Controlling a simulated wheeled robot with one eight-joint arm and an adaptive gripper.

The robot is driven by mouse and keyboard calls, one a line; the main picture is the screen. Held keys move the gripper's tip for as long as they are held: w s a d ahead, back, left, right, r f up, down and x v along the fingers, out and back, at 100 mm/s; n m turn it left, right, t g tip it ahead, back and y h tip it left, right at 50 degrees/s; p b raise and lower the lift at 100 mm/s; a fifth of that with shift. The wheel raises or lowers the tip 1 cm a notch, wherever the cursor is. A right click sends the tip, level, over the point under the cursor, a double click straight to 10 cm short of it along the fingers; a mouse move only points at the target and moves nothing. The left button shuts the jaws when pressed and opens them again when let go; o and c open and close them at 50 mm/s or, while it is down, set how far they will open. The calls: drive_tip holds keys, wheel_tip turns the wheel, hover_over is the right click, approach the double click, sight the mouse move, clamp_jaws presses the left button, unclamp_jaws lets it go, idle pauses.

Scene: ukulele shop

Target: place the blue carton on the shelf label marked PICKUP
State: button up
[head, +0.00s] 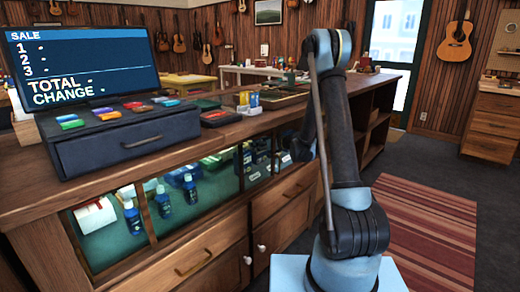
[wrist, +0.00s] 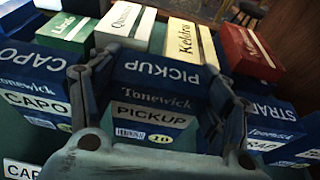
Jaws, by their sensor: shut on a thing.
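In the wrist view a blue carton (wrist: 155,75) with white PICKUP and Tonewick lettering sits between the fingers of my gripper (wrist: 160,85), which is shut on it. I cannot make out a separate PICKUP shelf label. In the head view my arm reaches to the counter's glass front; the gripper and carton are hidden there.
In the wrist view, a blue CAPO carton (wrist: 28,75) stands left and a blue STRAP carton (wrist: 268,125) right, both close. Green (wrist: 68,30), white (wrist: 125,28), yellow (wrist: 183,42) and red (wrist: 245,50) cartons stand behind. The wooden counter (head: 215,138) carries a cash register (head: 125,140).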

drive_tip(key=shift+w+d+f, duration=0.1)
drive_tip(key=shift+d+f, duration=0.25)
drive_tip(key=shift+f, duration=0.45)
drive_tip(key=o, duration=1.2)
drive_tip(key=shift+o, duration=0.2)
drive_tip(key=v, duration=0.7)
drive_tip(key=shift+d, duration=0.2)
drive_tip(key=shift+r, duration=0.1)
